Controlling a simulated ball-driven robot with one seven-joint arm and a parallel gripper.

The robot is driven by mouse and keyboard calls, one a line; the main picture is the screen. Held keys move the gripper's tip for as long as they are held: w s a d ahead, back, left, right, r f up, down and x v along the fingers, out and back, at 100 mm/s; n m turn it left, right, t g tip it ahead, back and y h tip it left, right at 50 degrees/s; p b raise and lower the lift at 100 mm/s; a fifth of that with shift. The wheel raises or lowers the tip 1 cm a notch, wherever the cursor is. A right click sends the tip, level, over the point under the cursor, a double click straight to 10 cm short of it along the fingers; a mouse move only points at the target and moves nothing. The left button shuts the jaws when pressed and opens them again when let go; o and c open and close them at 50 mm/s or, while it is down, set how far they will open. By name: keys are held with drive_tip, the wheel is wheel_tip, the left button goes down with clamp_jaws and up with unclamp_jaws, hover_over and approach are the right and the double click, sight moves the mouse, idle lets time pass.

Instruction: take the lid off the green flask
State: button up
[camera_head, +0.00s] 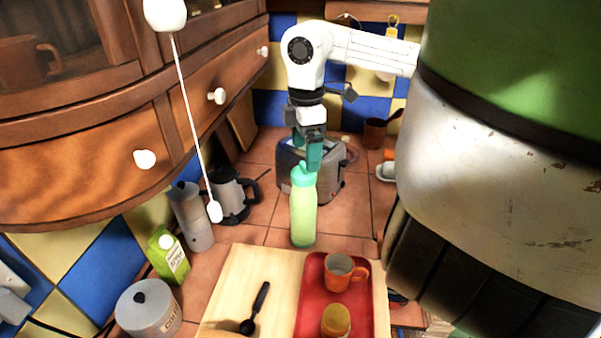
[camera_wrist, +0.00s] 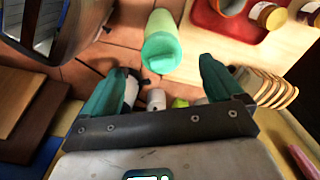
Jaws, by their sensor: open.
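The green flask (camera_head: 303,214) stands upright on the tiled counter, just behind the wooden board. Its teal lid (camera_head: 303,175) is on top. My gripper (camera_head: 309,160) is open, with teal fingers, close to the lid in the head view; the fingers partly overlap it there, so contact is hard to judge. In the wrist view the lid (camera_wrist: 161,53) lies beyond the gap between my fingertips (camera_wrist: 160,70), about midway between them. The flask body (camera_wrist: 164,22) runs away above it. Nothing is held.
A grey toaster (camera_head: 325,185) stands right behind the flask. A red tray (camera_head: 312,290) with an orange mug (camera_head: 340,272) and a jar (camera_head: 336,321) lies in front. Wooden drawers (camera_head: 205,100) overhang the left.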

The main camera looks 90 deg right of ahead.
sight(304, 164)
drive_tip(key=shift+w+a+f+p, duration=0.1)
drive_tip(key=shift+f+p, duration=0.45)
drive_tip(key=shift+f, duration=0.95)
drive_tip(key=shift+w+f+p, duration=0.1)
drive_tip(key=shift+f+p, duration=0.4)
drive_tip(key=shift+f, duration=1)
drive_tip(key=shift+c, duration=0.2)
drive_tip(key=c, duration=1.1)
drive_tip(key=shift+r, duration=0.1)
